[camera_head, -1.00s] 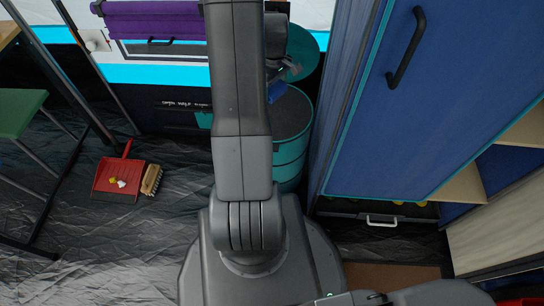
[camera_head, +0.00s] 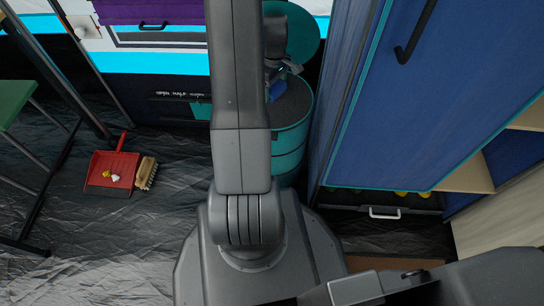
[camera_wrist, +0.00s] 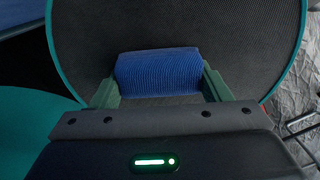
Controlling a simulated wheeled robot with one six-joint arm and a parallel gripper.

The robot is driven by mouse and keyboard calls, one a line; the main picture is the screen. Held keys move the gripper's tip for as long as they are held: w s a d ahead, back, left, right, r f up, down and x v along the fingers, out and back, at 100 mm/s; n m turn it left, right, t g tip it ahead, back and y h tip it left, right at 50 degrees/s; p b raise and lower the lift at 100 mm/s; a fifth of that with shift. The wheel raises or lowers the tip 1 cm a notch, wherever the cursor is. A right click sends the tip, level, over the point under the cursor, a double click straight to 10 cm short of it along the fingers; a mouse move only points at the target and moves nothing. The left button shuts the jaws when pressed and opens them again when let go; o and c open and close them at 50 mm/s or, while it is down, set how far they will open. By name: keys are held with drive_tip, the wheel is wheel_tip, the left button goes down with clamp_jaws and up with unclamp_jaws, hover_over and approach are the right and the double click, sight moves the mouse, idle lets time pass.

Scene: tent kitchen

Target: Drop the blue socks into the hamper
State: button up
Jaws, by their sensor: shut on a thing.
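The blue socks (camera_wrist: 158,72) are a ribbed blue roll between the two fingers of my gripper (camera_wrist: 160,88) in the wrist view. My gripper is shut on them. Behind them in the wrist view is the dark round inside of the hamper (camera_wrist: 245,50) with a teal rim. In the head view the hamper (camera_head: 290,140) is a teal drum with a dark top opening, partly hidden by my arm. The socks show there as a small blue patch (camera_head: 277,90) over the opening. How far above the opening they are, I cannot tell.
A teal round lid (camera_head: 300,35) stands up behind the hamper. A tall blue cabinet (camera_head: 420,110) is close on the right. A red dustpan (camera_head: 112,170) and a brush (camera_head: 146,173) lie on the dark floor at left. A green stool (camera_head: 12,103) stands at far left.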

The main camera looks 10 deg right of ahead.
drive_tip(key=o, duration=1.1)
drive_tip(key=shift+c, duration=0.2)
drive_tip(key=shift+r, duration=0.1)
